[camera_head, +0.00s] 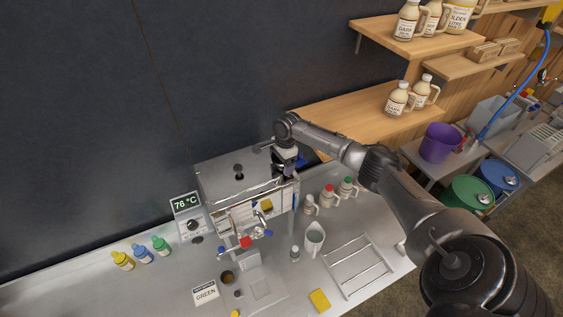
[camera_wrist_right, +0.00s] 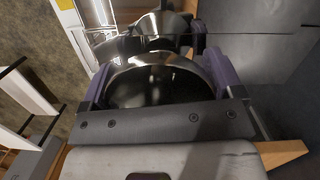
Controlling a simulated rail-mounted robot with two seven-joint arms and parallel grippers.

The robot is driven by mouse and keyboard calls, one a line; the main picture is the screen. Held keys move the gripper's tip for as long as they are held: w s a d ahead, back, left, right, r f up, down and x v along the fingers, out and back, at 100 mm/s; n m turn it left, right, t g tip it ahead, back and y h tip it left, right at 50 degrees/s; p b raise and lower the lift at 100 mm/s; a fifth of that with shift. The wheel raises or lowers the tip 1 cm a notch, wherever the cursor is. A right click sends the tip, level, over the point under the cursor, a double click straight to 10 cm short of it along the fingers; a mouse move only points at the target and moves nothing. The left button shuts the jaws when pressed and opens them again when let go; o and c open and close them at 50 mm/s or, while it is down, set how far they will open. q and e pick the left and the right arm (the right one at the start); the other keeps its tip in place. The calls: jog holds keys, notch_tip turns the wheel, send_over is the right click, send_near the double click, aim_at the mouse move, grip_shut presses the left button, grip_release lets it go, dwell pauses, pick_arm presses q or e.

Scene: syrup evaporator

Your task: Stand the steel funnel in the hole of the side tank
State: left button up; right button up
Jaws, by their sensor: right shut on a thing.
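My right gripper (camera_head: 289,168) is at the back right corner of the steel evaporator (camera_head: 238,172). In the right wrist view its purple fingers (camera_wrist_right: 160,78) are shut on the steel funnel (camera_wrist_right: 150,61), whose shiny round rim and dark inside face the camera. A second rim and finger shapes beyond it look like a reflection in polished steel. In the head view the funnel is mostly hidden by the gripper. I cannot make out the side tank's hole or whether the funnel's spout is in it. My left gripper is not in view.
A wooden shelf (camera_head: 345,118) with jugs is close behind my right arm. Small jugs (camera_head: 329,194), a white pitcher (camera_head: 314,238) and a wire rack (camera_head: 357,266) stand on the bench right of the evaporator. A temperature display (camera_head: 186,204) and coloured bottles (camera_head: 142,253) are at left.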

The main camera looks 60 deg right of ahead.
jog(key=shift+f+p, duration=0.3)
jog(key=shift+f, duration=0.1)
dwell(0.5)
jog(key=o, duration=0.7)
jog(key=shift+r+p, duration=1.15)
jog(key=shift+r, duration=2.35)
